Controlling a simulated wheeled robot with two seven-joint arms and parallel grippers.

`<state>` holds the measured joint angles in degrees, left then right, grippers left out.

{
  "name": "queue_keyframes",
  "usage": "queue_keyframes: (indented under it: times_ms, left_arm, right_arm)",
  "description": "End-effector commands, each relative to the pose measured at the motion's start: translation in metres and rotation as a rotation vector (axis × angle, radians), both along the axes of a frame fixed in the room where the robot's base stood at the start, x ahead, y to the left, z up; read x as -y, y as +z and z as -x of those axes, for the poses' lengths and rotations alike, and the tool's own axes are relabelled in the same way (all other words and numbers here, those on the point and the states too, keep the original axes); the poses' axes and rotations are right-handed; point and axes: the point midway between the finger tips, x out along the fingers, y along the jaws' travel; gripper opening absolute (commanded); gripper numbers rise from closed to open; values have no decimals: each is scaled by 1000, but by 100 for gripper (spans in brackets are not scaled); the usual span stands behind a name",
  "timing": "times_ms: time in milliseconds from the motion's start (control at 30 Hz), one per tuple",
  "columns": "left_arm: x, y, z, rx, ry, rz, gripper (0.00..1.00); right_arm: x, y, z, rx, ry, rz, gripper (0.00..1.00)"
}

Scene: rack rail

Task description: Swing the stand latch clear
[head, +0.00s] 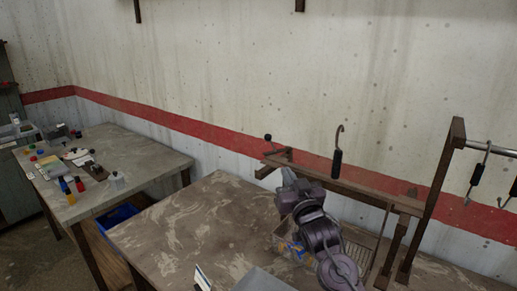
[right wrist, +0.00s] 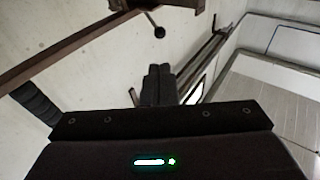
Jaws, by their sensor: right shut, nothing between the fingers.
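The stand latch appears to be a thin rod with a dark ball knob (head: 268,138) at the left end of the brown rail (head: 350,187) in the head view. In the right wrist view the ball knob (right wrist: 159,32) hangs from a brown bracket (right wrist: 150,5), above the fingertips in the picture. My right gripper (head: 286,175) is close to the rail's left end. Its fingers (right wrist: 159,72) are shut with nothing between them and appear apart from the knob. My arm hides part of the rail's front. My left gripper is not in view.
A hook with a black handle (head: 337,163) stands at the rail. A metal rod (head: 490,149) with hanging hooks is at the right. A wire basket (head: 290,248) sits behind my arm. The worktable's left part (head: 190,225) is clear. A cluttered table (head: 140,152) stands farther left.

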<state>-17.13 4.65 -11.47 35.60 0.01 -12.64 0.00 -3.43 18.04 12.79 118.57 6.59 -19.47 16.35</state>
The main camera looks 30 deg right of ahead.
Motion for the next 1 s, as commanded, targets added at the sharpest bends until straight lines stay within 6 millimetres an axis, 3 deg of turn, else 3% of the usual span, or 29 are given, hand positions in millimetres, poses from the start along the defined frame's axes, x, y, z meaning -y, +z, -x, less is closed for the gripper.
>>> queue_keyframes:
  times_ms: [467, 667, 1000]
  left_arm:
    - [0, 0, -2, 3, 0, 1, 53]
    - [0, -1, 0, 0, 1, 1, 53]
    - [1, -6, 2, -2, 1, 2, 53]
  right_arm:
    - [1, 2, -4, -3, -4, 19, 0]
    - [9, 8, -32, -2, -5, 19, 0]
    - [27, 21, -97, -1, -4, 17, 0]
